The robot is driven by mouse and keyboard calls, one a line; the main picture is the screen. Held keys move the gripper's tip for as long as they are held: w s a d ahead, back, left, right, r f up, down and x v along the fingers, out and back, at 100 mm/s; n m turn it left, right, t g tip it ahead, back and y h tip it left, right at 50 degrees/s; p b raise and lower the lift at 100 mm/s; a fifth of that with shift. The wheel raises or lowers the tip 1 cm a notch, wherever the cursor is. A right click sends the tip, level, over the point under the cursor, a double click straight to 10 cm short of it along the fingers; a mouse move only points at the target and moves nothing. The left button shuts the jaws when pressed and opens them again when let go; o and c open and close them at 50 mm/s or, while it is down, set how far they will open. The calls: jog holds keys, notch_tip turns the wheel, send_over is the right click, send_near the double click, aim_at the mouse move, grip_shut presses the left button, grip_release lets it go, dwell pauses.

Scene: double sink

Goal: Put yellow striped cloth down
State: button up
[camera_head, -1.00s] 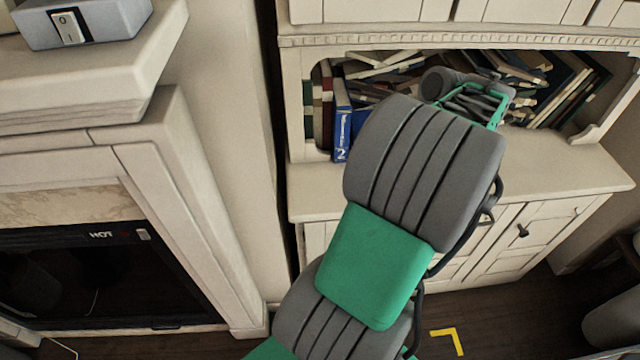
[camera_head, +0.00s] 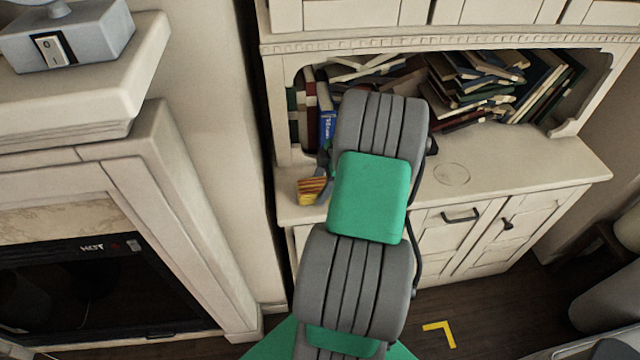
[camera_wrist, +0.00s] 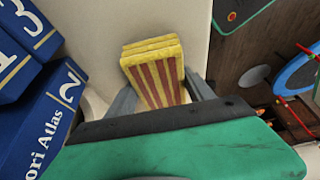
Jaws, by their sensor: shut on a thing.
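The yellow striped cloth (camera_head: 312,189) is a small folded block, yellow with reddish-brown stripes. In the head view it is over the left end of the cream cabinet's counter (camera_head: 520,172). My gripper (camera_head: 324,178) is beside it, partly hidden behind my arm. In the wrist view the cloth (camera_wrist: 157,75) stands between the two grey fingers of my gripper (camera_wrist: 160,95), which is shut on it. I cannot tell whether the cloth touches the counter.
Blue books (camera_wrist: 50,120) stand close to the left of my gripper in the wrist view. Jumbled books (camera_head: 490,85) fill the shelf behind. The counter right of my arm is clear. A fireplace (camera_head: 75,260) and a mantel with a grey switch box (camera_head: 68,35) are at left.

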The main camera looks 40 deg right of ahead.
jog(key=shift+f, duration=0.15)
jog(key=o, duration=1.2)
jog(key=v, duration=1.2)
jog(key=shift+r, duration=0.25)
